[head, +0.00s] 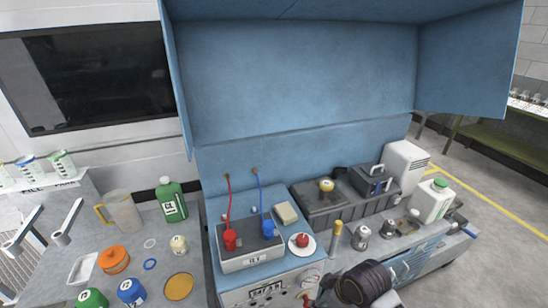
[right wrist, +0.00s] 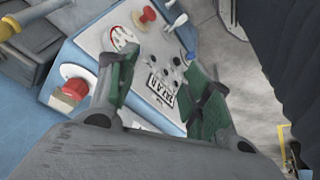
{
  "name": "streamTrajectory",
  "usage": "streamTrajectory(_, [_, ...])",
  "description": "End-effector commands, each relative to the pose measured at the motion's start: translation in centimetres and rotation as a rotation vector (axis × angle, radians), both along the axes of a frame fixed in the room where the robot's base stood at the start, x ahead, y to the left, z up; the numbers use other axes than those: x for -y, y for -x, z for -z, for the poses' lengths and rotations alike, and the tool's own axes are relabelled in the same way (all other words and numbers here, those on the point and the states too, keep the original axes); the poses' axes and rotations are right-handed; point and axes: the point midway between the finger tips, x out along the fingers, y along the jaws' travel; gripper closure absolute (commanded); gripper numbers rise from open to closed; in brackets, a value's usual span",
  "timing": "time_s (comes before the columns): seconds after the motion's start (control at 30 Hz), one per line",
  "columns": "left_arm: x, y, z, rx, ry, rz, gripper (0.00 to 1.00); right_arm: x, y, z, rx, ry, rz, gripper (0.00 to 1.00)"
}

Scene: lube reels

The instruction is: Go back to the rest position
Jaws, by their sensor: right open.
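My right gripper (right wrist: 163,98) is open in the right wrist view, with its two green-padded fingers spread apart and nothing between them. Beyond the fingers is the front panel (right wrist: 150,28) of the blue station, with a lettered plate (right wrist: 163,88), a gauge (right wrist: 124,38) and a red knob (right wrist: 147,14). In the head view, a dark ribbed part of my right arm shows at the bottom, in front of the station. The right fingers are not clearly seen there. My left gripper is not in view.
The blue station (head: 262,268) carries a grey box with a red reel (head: 230,240) and a blue reel (head: 268,229). Bottles, a jug (head: 119,207) and an orange pot (head: 114,259) stand on the left bench. A white jug (head: 433,200) stands right. Open floor lies at far right.

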Motion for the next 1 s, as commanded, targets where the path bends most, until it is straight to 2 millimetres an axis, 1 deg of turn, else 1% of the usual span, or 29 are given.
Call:
streamTrajectory(0.03, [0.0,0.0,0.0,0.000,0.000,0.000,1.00,0.4,0.6,0.1,-0.010,-0.012,0.057,0.50])
streamTrajectory(0.2, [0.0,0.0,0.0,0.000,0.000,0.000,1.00,2.2,2.0,0.4,-0.033,-0.038,0.261,0.50])
streamTrajectory(0.4, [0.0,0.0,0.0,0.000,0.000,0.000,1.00,4.5,3.7,0.6,-0.055,-0.054,0.472,0.50])
streamTrajectory(0.7, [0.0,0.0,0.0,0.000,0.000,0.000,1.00,6.7,5.3,0.8,-0.070,-0.059,0.651,0.50])
streamTrajectory(1.0, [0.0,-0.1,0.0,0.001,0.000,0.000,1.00,8.3,6.6,1.2,-0.079,-0.057,0.775,0.50])
